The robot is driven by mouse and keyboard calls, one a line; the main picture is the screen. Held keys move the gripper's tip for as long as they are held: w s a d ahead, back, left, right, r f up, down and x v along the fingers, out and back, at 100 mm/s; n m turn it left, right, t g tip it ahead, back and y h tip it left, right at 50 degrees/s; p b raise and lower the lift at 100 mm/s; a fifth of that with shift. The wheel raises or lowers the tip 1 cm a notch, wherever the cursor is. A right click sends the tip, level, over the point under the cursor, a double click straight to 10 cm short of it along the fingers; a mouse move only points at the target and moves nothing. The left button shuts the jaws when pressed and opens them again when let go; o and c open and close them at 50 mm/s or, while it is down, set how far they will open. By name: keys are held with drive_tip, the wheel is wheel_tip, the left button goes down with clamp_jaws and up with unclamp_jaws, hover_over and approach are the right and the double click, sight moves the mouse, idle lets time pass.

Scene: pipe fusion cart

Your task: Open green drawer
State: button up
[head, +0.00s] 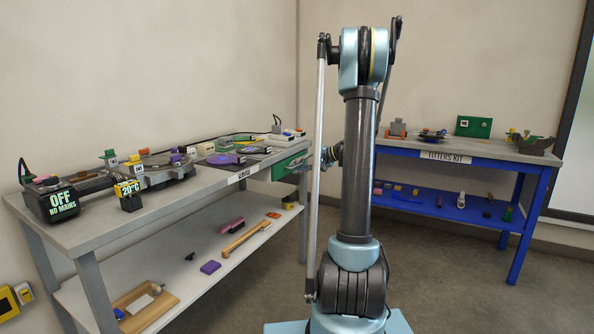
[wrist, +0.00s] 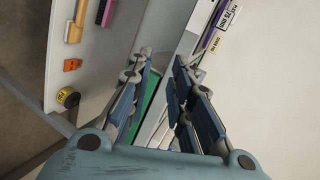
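The green drawer (head: 290,165) is set under the right end of the grey bench's top. Its front looks flush with the bench, and its handle cannot be made out. In the wrist view a strip of the green drawer (wrist: 152,98) shows between my fingers. My gripper (wrist: 161,62) is open, with a clear gap between its two fingers and nothing held. In the head view the gripper is close by the drawer front, partly hidden behind my arm. Whether a finger touches the drawer cannot be told.
The grey bench (head: 95,232) carries tools on top and loose items on its lower shelf. A blue bench (head: 440,150) labelled FITTERS KIT stands at the right. A yellow-black roll (wrist: 68,97) lies on the shelf near my gripper. Open floor lies between the benches.

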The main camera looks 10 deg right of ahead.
drive_tip(key=w+d+f+m+t+y, duration=0.15)
drive_tip(key=w+d+f, duration=0.25)
drive_tip(key=w+d, duration=0.45)
drive_tip(key=m+t+y, duration=0.1)
drive_tip(key=t+y, duration=0.2)
drive_tip(key=t, duration=0.1)
approach(296, 166)
drive_tip(key=x, duration=0.7)
drive_tip(key=w+x, duration=0.1)
drive_tip(key=x, duration=0.2)
drive_tip(key=shift+w+d+f, duration=0.2)
drive_tip(key=shift+f, duration=0.1)
